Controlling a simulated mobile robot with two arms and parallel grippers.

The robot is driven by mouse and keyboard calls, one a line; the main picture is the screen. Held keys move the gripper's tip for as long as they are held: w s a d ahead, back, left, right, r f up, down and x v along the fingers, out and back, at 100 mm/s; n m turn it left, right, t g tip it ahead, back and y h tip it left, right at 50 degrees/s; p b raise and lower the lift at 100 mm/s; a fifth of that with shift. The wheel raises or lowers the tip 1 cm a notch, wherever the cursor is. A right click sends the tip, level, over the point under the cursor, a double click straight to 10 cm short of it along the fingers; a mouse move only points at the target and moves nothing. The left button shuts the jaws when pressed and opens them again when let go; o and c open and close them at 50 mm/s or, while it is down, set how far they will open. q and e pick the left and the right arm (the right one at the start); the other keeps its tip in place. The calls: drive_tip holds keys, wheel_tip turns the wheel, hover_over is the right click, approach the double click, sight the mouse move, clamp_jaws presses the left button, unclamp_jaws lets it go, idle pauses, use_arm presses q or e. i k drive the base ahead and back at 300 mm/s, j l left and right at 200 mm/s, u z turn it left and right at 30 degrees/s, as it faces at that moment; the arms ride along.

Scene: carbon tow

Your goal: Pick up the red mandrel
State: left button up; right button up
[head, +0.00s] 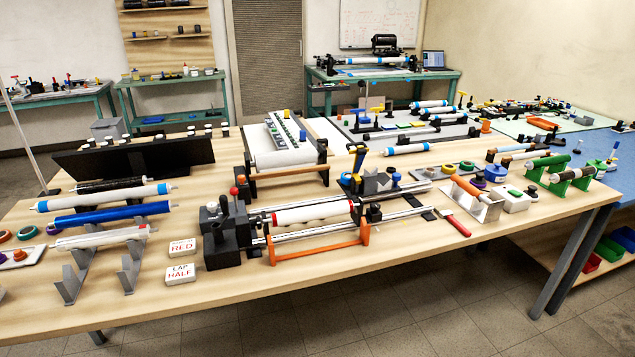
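No mandrel in view is red all over. A pale tube with red bands near its ends (85,241) lies on the front of the grey stand (68,285) at the left of the table. A second white roll with red ends (313,213) sits in the black winding fixture (227,240) at the table's middle. A card (182,247) between them reads RED, and a card in front of it (181,274) reads LAP HALF. Neither of my grippers is in view.
Behind the pale tube lie a blue tube (105,214), a white tube with blue ends (103,197) and a dark one (110,184). An orange bar frame (318,247) stands before the fixture. The table's front strip (250,292) is clear.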

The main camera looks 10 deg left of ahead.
sight(319, 212)
drive_tip(key=i+l+u, duration=0.25)
drive_tip(key=i+l, duration=0.15)
drive_tip(key=l, duration=0.25)
drive_tip(key=i+l+u, duration=0.1)
drive_tip(key=l, duration=0.25)
drive_tip(key=i+l+u, duration=0.1)
drive_tip(key=i+l, duration=0.15)
drive_tip(key=i+l+u, duration=0.15)
drive_tip(key=l, duration=0.3)
drive_tip(key=i+l+u, duration=0.1)
drive_tip(key=l, duration=0.3)
